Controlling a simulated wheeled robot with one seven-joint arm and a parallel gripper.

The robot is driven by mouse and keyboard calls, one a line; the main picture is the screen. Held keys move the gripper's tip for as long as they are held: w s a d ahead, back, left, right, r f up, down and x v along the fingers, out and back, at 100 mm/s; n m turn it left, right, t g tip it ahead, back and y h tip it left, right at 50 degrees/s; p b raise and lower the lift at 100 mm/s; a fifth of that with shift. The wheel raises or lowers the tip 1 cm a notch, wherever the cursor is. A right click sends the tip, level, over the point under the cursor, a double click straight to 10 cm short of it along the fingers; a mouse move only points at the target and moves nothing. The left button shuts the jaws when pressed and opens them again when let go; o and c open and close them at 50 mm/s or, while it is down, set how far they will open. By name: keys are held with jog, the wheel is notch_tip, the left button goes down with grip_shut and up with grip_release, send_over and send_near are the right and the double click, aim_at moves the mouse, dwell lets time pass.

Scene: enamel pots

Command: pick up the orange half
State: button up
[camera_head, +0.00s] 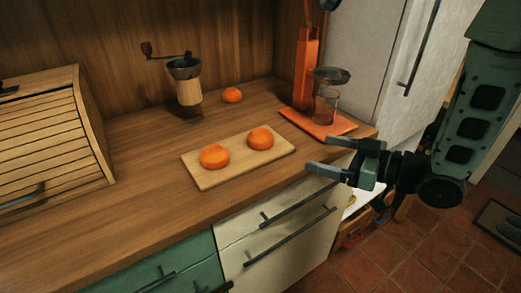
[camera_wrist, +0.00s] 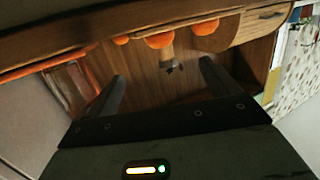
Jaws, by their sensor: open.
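Three orange halves show in the head view, each dome up. One orange half (camera_head: 214,157) sits on the left of a wooden cutting board (camera_head: 205,181), and another orange half (camera_head: 260,139) on its right. A third orange half (camera_head: 232,95) rests on the counter behind the board. My gripper (camera_head: 317,153) is open and empty, to the right of the board and apart from every orange half. In the wrist view, orange halves (camera_wrist: 160,40) show near the top, beyond the open fingers (camera_wrist: 161,70). Which one the task means I cannot tell.
An orange juicer stand (camera_head: 304,75) with a glass (camera_head: 326,105) stands on its base at the counter's right end, close behind my gripper. A grinder (camera_head: 187,85) stands at the back, and a roll-top bread box (camera_head: 50,140) at left. The counter left of the board is clear.

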jog(key=shift+a+f+b, duration=0.2)
jog(key=shift+f+b, duration=0.1)
jog(key=shift+b, duration=0.8)
send_near(271, 141)
jog(key=x, duration=0.5)
jog(key=shift+a+r+p, duration=0.1)
jog(key=shift+p, duration=0.2)
jog(key=shift+x, duration=2.8)
jog(key=shift+w, duration=0.1)
jog(key=c, duration=1.1)
